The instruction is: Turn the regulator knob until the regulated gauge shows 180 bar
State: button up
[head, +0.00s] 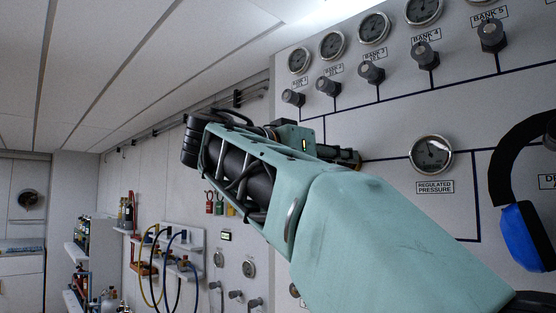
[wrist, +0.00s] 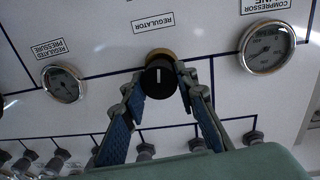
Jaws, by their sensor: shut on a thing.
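The regulator knob (wrist: 159,80) is black with a white mark and a brass-coloured collar, under the REGULATOR label in the upside-down wrist view. My gripper (wrist: 160,86) has one blue-padded finger on each side of it and is shut on it. In the head view my gripper (head: 345,157) reaches the panel, and the knob is hidden there. The regulated pressure gauge (head: 432,155) is round with a pale, metallic rim, right of my gripper. It also shows in the wrist view (wrist: 63,84). Its needle is too small to read in bar.
The compressor line gauge (wrist: 268,48) is on the other side of the knob. A row of bank gauges (head: 374,27) and bank knobs (head: 371,72) runs above my arm. A headset with a blue ear cup (head: 524,235) hangs at the right. Hoses (head: 165,262) hang at the left.

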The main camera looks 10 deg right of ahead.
dwell(0.3)
jog(key=o, duration=1.2)
jog(key=shift+c, duration=0.2)
jog(key=v, duration=1.2)
dwell(0.9)
